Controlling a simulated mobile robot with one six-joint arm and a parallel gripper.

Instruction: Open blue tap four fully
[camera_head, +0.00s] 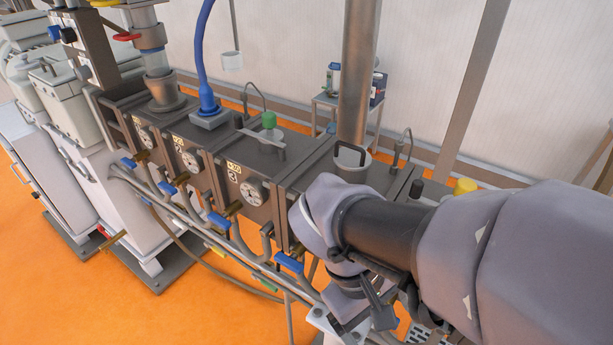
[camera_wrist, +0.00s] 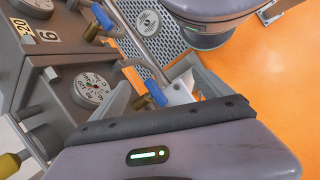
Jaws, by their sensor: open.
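In the head view a row of blue taps runs along the machine's front. The fourth from the left (camera_head: 288,262) is a blue lever on a brass body, just left of my wrist, past the block marked 3. In the wrist view my open gripper (camera_wrist: 166,88) has a grey finger on each side of a blue tap lever (camera_wrist: 155,92) with a brass body. The lever is slanted, and I cannot tell whether a finger touches it. A dial (camera_wrist: 92,88) sits beside it; its number is not readable, so I cannot tell which tap this is.
Another blue tap (camera_wrist: 102,16) is by a block marked 6. Hoses and pipes run below the taps in the head view. A perforated metal plate (camera_wrist: 155,30) and a grey round base (camera_wrist: 215,35) lie beyond the gripper. Orange floor (camera_head: 60,285) is open in front.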

